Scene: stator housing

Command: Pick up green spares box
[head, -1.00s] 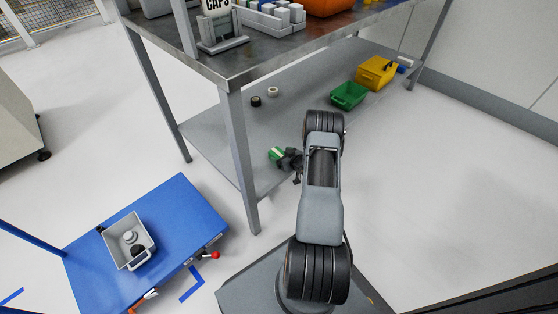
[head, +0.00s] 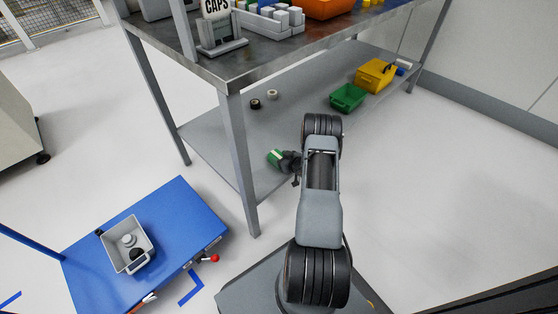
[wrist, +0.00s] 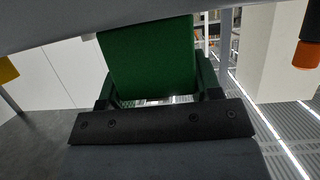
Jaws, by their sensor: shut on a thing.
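A green box (head: 274,158) with a pale patch shows at the front part of the workbench's lower shelf, left of my arm. My gripper (head: 289,162) is shut on it from the right. In the wrist view the green box (wrist: 150,55) fills the space between the two dark fingers of my gripper (wrist: 157,80). I cannot tell from the head view whether the box touches the shelf. Its far side is hidden.
The lower shelf (head: 215,124) also carries another green bin (head: 347,98), a yellow bin (head: 374,75) and two small rolls. A bench leg (head: 239,165) stands left of the held box. A blue cart (head: 185,215) with a grey bin (head: 112,250) stands at lower left.

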